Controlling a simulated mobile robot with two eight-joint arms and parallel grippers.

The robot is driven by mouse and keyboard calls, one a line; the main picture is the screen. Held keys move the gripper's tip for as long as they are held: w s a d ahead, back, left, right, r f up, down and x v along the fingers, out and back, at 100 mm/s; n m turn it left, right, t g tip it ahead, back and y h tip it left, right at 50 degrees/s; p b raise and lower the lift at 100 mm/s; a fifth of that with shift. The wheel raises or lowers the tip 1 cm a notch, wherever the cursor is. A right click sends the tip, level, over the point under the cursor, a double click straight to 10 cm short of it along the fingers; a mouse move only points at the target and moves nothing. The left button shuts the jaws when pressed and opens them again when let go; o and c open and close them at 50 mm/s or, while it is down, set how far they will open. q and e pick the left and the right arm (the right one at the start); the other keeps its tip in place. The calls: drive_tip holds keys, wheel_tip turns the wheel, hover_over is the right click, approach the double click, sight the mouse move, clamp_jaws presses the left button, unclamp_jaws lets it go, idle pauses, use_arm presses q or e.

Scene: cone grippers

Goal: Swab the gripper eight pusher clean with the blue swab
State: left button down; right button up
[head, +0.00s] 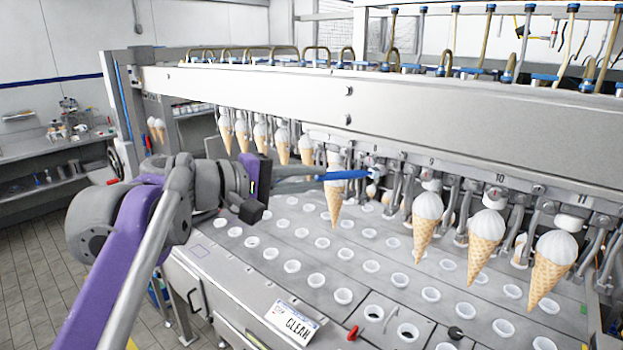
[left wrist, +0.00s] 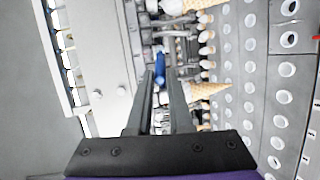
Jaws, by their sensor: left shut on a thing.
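My left gripper (head: 318,180) reaches in from the left and is shut on the blue swab (head: 346,175). The swab points right, roughly level, with its far end beside the gripper eight pusher (head: 375,172), under the number 8 label. I cannot tell whether the tip touches the pusher. In the left wrist view the swab (left wrist: 160,68) sticks out ahead from between the fingertips (left wrist: 161,84). Its tip is hard to make out among the grey linkages there. My right gripper is in neither view.
A filled cone (head: 334,198) hangs close by the fingers and swab. More cones hang on both sides, such as this one (head: 426,220). The deck (head: 240,262) below holds rows of white-rimmed holes. A "CLEAN" sign (head: 292,323) lies at the front edge. The long beam (head: 400,105) runs above.

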use_arm(q)
drive_tip(key=shift+w+a, duration=0.2)
drive_tip(key=shift+a, duration=0.05)
drive_tip(key=shift+s+d, duration=0.4)
drive_tip(key=shift+d, duration=0.3)
idle(1.4)
drive_tip(key=s+a, duration=0.3)
drive_tip(key=s, duration=0.2)
drive_tip(key=shift+a, duration=0.35)
idle(0.3)
